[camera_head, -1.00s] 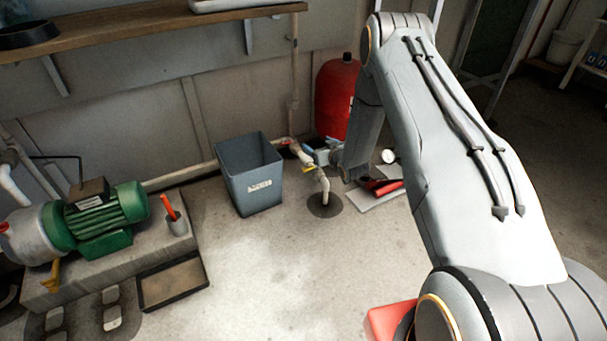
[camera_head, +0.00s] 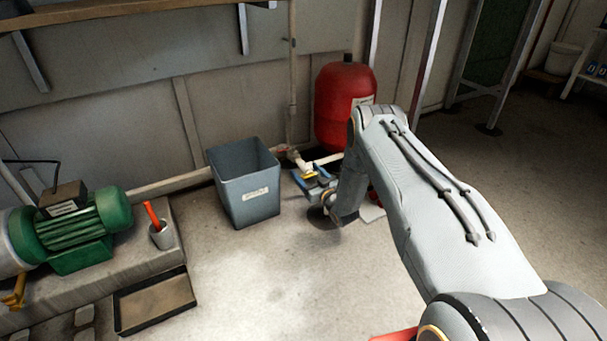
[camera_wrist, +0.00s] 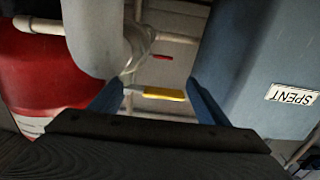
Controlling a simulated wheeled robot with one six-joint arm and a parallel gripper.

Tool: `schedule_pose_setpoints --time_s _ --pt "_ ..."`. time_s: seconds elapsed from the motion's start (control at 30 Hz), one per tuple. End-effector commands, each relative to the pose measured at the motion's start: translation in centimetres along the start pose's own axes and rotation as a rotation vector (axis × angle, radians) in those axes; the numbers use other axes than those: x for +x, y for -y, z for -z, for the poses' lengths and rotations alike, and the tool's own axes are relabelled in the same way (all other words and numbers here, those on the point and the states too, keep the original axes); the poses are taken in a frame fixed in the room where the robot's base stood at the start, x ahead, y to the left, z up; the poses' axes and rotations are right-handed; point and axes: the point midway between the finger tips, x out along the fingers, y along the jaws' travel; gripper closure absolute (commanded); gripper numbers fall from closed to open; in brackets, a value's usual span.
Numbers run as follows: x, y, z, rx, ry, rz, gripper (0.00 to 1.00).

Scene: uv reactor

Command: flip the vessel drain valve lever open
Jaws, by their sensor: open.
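A yellow lever (camera_wrist: 163,94) shows in the wrist view, lying crosswise in the picture between my two blue fingers. It also shows as a small yellow patch in the head view (camera_head: 309,174), on the pale pipework (camera_head: 299,160) near the wall. My gripper (camera_wrist: 155,86) is open, one finger on either side of the lever in the picture; no contact shows, and I cannot tell the depth. In the head view my gripper (camera_head: 314,182) is low beside the pipework, and my forearm hides part of it. A smaller red handle (camera_wrist: 162,57) shows beyond the lever.
A blue-grey bin (camera_head: 243,185) marked SPENT stands just left of my gripper. A red tank (camera_head: 343,105) stands behind it. A thick grey pipe (camera_wrist: 95,35) is close by in the wrist view. A green motor (camera_head: 75,230) is at left. Open floor (camera_head: 270,290) lies in front.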

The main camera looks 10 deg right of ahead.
Motion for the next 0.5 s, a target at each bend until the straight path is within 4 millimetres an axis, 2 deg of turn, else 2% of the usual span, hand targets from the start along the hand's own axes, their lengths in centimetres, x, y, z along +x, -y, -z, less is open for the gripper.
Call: schedule_pose_setpoints --time_s 0.2,0.5 --pt "1.8 -0.1 0.0 -0.001 0.0 -0.001 0.31" --pt "2.0 -0.1 0.1 0.0 0.001 -0.002 0.33"
